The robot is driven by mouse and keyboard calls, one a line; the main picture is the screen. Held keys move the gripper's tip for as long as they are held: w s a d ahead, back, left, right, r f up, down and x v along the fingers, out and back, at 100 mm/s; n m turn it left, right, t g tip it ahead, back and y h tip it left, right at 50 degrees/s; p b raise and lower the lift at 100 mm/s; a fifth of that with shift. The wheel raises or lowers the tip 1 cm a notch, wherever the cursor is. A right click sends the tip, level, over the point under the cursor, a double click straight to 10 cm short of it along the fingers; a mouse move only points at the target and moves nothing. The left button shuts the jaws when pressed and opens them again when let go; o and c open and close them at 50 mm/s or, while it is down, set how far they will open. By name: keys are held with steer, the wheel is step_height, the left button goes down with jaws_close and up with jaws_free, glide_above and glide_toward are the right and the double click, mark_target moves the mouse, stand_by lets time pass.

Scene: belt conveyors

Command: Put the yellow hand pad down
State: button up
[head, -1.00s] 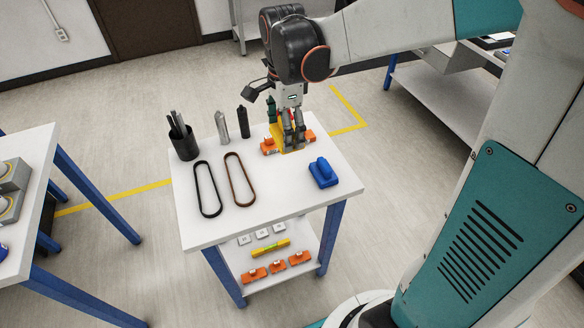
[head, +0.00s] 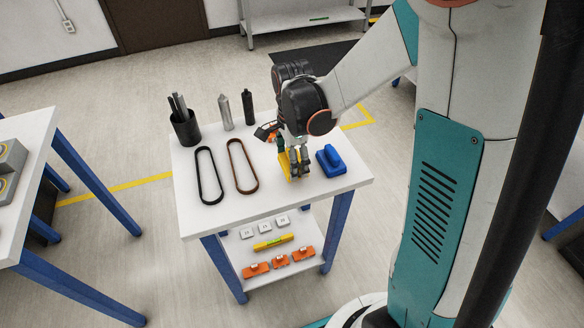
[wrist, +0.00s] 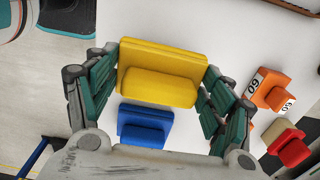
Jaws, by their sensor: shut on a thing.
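The yellow hand pad (wrist: 160,72) is a block with a raised grip, held between the green-padded fingers of my gripper (wrist: 160,88) in the wrist view. In the head view my gripper (head: 297,167) points down over the white table, with the yellow pad (head: 285,165) partly hidden by the fingers. The pad is just left of the blue hand pad (head: 330,161), which lies on the table and also shows in the wrist view (wrist: 144,125). I cannot tell whether the yellow pad touches the tabletop.
The white table (head: 225,215) carries two belts (head: 208,175), (head: 242,165), a black cup of tools (head: 186,130) and two upright bottle-like items (head: 225,112), (head: 248,106). Orange numbered blocks (wrist: 268,90) and a red-and-beige block (wrist: 289,147) lie close by. The front left tabletop is clear.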

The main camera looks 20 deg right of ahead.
steer(key=shift+f+b, duration=0.45)
steer(key=shift+f, duration=1.1)
steer(key=shift+f, duration=0.2)
steer(key=o, duration=1.2)
steer(key=shift+r, duration=0.1)
